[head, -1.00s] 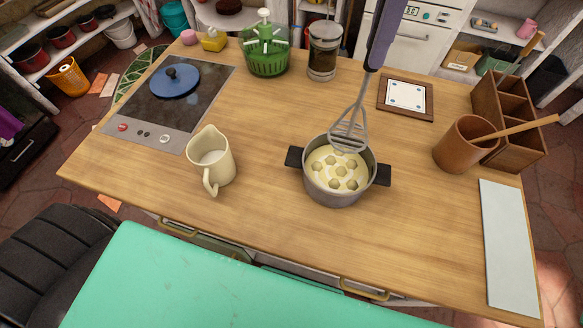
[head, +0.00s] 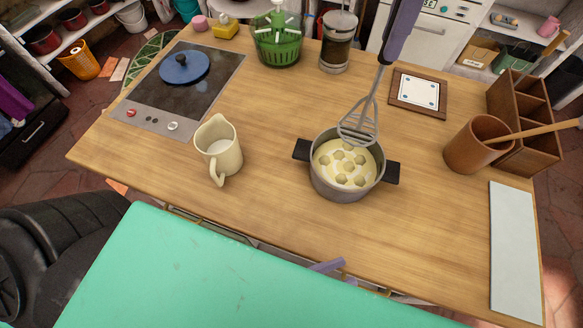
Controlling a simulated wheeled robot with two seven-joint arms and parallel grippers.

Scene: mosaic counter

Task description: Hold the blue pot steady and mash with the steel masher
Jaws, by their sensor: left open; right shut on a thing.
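The pot (head: 333,188) looks grey rather than blue, with two dark side handles, and stands upright on the wooden counter. Pale liquid with several yellowish chunks (head: 344,164) fills it. The steel masher (head: 359,121) is upright, its wire head over the pot's far rim, partly covering it; I cannot tell whether it touches the food. My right gripper (head: 397,45), purple, is shut on the masher's upper part at the top edge; the rest is out of frame. My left gripper (head: 338,273) shows only purple fingertips at the counter's near edge, open, apart from the pot.
A cream jug (head: 219,152) stands left of the pot. A cooktop (head: 205,103) with a blue lid (head: 184,68) is at the left. A framed tile (head: 418,93), brown crock (head: 472,147) and white board (head: 512,250) are to the right. Counter around the pot is clear.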

